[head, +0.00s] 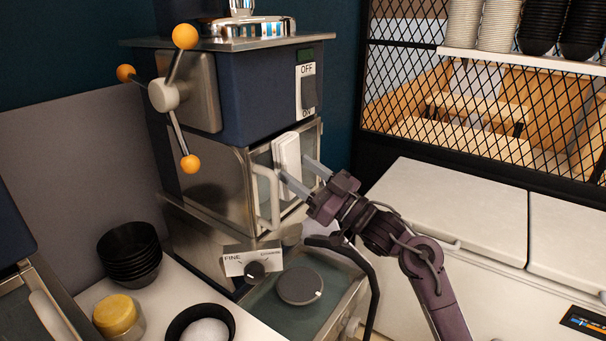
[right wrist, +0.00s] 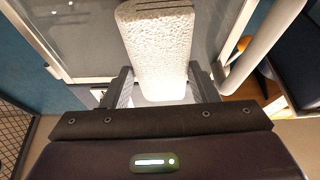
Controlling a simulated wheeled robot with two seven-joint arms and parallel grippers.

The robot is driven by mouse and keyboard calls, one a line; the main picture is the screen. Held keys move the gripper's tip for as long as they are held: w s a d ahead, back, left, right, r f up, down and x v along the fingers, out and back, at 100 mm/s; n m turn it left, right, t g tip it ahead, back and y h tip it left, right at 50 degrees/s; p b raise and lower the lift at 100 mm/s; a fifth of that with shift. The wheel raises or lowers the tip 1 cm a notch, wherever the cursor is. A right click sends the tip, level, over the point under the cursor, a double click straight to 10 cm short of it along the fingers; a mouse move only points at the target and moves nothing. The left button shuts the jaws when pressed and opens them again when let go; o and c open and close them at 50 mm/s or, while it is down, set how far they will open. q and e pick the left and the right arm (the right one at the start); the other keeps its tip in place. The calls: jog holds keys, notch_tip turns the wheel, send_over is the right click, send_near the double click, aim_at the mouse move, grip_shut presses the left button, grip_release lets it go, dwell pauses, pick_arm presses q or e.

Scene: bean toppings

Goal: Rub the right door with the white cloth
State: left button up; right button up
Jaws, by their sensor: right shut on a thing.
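The white cloth (head: 287,154) is a small thick block-like pad. My right gripper (head: 302,172) is shut on it and holds it at the glass door (head: 262,162) on the front of the blue machine. In the right wrist view the cloth (right wrist: 160,50) stands between the two fingers of the gripper (right wrist: 160,88), with the framed pane (right wrist: 75,35) behind it. I cannot tell whether the cloth touches the pane. The pale door handle (head: 266,198) is just left of the cloth. My left gripper is not in view.
The blue machine (head: 240,105) has a three-armed wheel with orange knobs (head: 164,95) and an OFF/ON switch (head: 309,92). Below are a FINE dial (head: 254,270) and a round grey lid (head: 299,286). Black bowls (head: 130,254) stand at left. A white chest (head: 450,205) is at right.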

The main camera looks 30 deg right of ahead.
jog(key=shift+w+d+b, duration=0.2)
jog(key=shift+w+d, duration=0.5)
jog(key=shift+d, duration=0.95)
jog(key=shift+w+d+b, duration=0.25)
jog(key=shift+w+d, duration=0.4)
jog(key=shift+d, duration=0.95)
jog(key=shift+w+d+b, duration=0.2)
jog(key=shift+w+d, duration=0.5)
jog(key=shift+d, duration=0.95)
jog(key=shift+s, duration=0.1)
jog(key=shift+s+d, duration=0.35)
jog(key=shift+s, duration=0.55)
jog(key=shift+s+d, duration=0.4)
jog(key=shift+s, duration=0.45)
jog(key=shift+s+d, duration=0.35)
jog(key=shift+s, duration=0.55)
jog(key=s, duration=0.1)
jog(key=s+d, duration=0.1)
jog(key=shift+s+d, duration=0.1)
jog(key=shift+s, duration=0.3)
jog(key=shift+w, duration=0.1)
